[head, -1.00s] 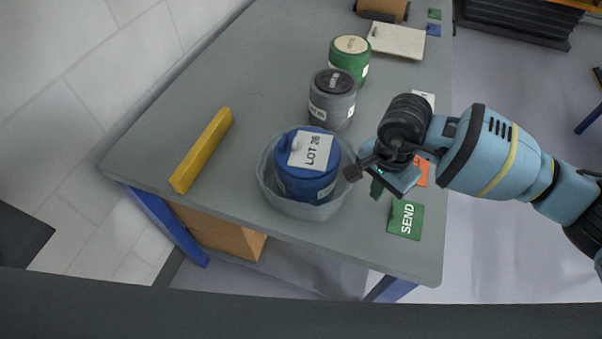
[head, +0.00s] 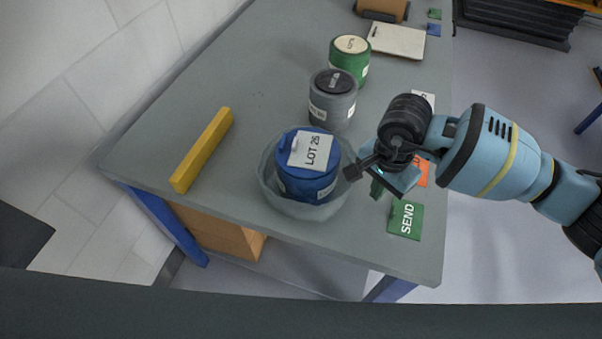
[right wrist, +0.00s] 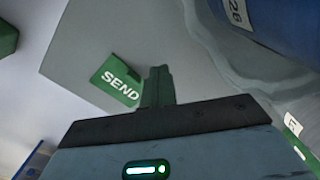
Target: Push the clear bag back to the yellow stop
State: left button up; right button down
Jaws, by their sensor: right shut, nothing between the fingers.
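The clear bag (head: 338,205) stands open like a shallow tub around a blue roll labelled LOT 26 (head: 306,176), near the table's front edge. The bag also shows at the upper right in the right wrist view (right wrist: 262,82). The yellow stop (head: 201,150) is a bar lying on the table to the left, with bare table between it and the bag. My right gripper (head: 352,172) is shut and empty at the bag's right side, its tips close to the bag wall; I cannot tell whether they touch. My left gripper is not in view.
A grey roll (head: 332,100) stands just behind the bag, with a green roll (head: 350,60) farther back. A green SEND card (head: 405,219) and an orange card (head: 421,172) lie at the right. A white board (head: 397,41) lies at the back.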

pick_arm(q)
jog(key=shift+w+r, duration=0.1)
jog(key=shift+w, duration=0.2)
pick_arm(e)
jog(key=shift+a, duration=0.15)
